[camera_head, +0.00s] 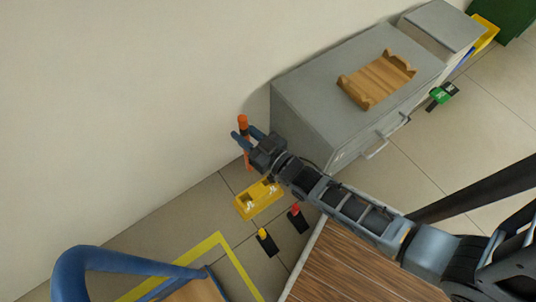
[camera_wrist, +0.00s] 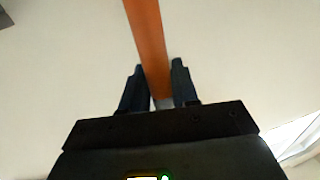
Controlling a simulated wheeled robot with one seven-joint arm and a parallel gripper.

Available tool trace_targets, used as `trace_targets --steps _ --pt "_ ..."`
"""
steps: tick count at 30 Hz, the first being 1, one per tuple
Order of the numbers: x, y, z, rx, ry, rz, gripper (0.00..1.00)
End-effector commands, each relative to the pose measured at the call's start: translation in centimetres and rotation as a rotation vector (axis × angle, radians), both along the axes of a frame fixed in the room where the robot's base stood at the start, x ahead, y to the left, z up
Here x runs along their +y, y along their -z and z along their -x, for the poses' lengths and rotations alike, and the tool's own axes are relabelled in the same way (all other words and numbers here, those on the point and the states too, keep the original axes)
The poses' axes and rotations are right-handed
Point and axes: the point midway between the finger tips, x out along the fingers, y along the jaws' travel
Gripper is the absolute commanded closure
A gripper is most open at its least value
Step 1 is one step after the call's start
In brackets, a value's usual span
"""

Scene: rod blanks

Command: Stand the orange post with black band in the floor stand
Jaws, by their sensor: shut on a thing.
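The orange post (camera_head: 243,120) is upright or nearly so in the head view, close to the wall, with a dark part just below its top. My gripper (camera_head: 246,135) is shut on the post near its upper part. In the wrist view the post (camera_wrist: 146,32) runs between the two fingers of my gripper (camera_wrist: 157,72), and a greyish part shows low between them. A yellow holder (camera_head: 259,199) with pale recesses is on the floor below and beside the post. It may be the floor stand, but I cannot tell for sure. I cannot see clearly where the post's lower end rests.
A grey cabinet (camera_head: 310,100) with a wooden cradle (camera_head: 378,80) on top stands to the right. Black items with a red top (camera_head: 297,218) and a yellow top (camera_head: 266,242) are on the floor. A blue rail (camera_head: 130,258) and wooden surface (camera_head: 350,268) are in front.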

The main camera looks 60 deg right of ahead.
Motion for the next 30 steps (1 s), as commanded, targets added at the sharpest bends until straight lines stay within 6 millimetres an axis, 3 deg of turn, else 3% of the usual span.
trace_targets --steps 1,3,7,12,17,30 --pt "-0.7 2.7 0.9 -0.001 0.017 0.001 0.88" --pt "-1.6 4.3 1.9 0.0 0.036 0.003 0.88" --pt "-2.8 6.4 3.4 0.0 0.064 0.004 0.88" --pt "-3.7 7.7 4.6 -0.002 0.083 0.007 0.88" --pt "-3.9 9.3 4.9 0.001 0.089 0.007 0.88" --pt "-3.9 19.6 4.8 0.001 0.089 0.006 0.88"
